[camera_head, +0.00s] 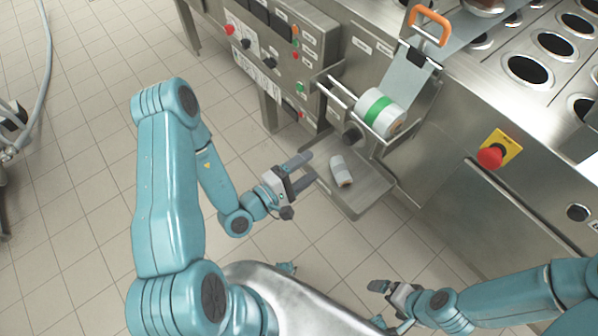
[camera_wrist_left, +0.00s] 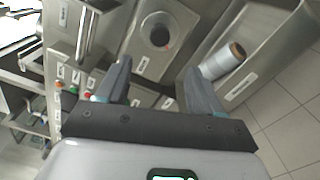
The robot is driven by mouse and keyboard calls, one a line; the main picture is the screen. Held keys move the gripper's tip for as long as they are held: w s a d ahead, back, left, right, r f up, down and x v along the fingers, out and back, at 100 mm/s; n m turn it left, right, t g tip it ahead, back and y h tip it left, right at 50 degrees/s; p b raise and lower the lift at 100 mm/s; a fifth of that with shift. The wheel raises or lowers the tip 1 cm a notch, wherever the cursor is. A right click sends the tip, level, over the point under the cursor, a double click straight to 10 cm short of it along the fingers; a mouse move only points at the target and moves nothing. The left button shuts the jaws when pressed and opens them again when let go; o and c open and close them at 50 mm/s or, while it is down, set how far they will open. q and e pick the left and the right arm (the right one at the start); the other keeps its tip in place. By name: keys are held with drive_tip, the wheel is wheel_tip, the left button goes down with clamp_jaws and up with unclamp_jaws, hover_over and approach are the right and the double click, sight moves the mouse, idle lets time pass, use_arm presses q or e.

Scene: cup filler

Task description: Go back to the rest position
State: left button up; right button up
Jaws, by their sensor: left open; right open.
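My left gripper (camera_head: 305,172) is open and empty. In the head view it is over the floor, just left of the metal shelf at the front of the machine. In the left wrist view its two fingers (camera_wrist_left: 158,90) are spread with nothing between them. My right gripper (camera_head: 386,288) is low in the head view, to the right of my body, over the floor. It is open, and I see nothing held in it.
The cup filler (camera_head: 440,165) takes up the right side. A white roll with a green band (camera_head: 380,113) is mounted on it. A smaller roll (camera_head: 341,171) lies on the shelf (camera_head: 362,200), also in the wrist view (camera_wrist_left: 223,61). A red button (camera_head: 490,157) sits right.

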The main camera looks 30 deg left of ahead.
use_arm(q)
drive_tip(key=shift+v, duration=1)
